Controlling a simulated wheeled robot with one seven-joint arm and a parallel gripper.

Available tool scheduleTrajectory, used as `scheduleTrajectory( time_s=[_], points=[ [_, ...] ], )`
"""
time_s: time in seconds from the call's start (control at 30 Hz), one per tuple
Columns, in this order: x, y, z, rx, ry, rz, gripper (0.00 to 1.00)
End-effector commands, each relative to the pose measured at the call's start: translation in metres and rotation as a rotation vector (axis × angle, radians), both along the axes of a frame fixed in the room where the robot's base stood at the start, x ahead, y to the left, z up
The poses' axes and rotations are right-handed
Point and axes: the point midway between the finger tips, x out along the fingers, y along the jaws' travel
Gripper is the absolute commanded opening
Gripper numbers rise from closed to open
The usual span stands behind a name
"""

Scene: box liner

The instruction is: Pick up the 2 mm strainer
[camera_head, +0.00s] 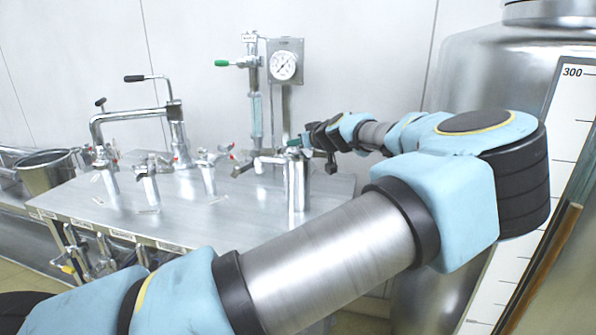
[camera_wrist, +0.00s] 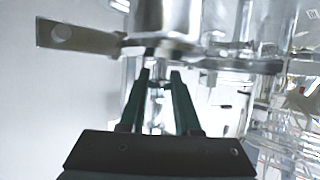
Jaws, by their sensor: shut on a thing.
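In the wrist view, my gripper (camera_wrist: 160,76) has its two dark green fingers closed on a small metal part under a round metal body. I take this to be the strainer (camera_wrist: 165,20), with a flat metal tab with a round hole sticking out to the left. Its 2 mm marking is not readable. In the head view, my gripper (camera_head: 302,145) is at the top of an upright metal cylinder (camera_head: 298,188) by the right part of the bench. My wrist hides most of the strainer there.
The metal bench (camera_head: 240,215) carries several taps and a bent pipe with a black lever (camera_head: 150,78). A pressure gauge (camera_head: 285,66) and a clear tube (camera_head: 256,110) stand behind my gripper. A bucket (camera_head: 48,170) is at far left, a large steel tank (camera_head: 485,75) at right.

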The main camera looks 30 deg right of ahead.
Motion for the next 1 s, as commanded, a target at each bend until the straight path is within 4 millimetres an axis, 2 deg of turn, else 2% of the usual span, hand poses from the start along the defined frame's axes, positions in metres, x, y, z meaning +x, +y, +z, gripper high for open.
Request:
scheduleTrajectory(
  time_s=[0.03, 0.2, 0.23, 1.0],
  points=[
    [-0.0001, 0.0000, 0.0001, 0.000, 0.000, 0.000, 0.20],
    [-0.0001, 0.0000, 0.0001, 0.000, 0.000, 0.000, 0.01],
    [-0.0001, 0.0000, 0.0001, 0.000, 0.000, 0.000, 0.00],
    [-0.0001, -0.0001, 0.0003, 0.000, 0.000, 0.000, 0.00]
  ],
)
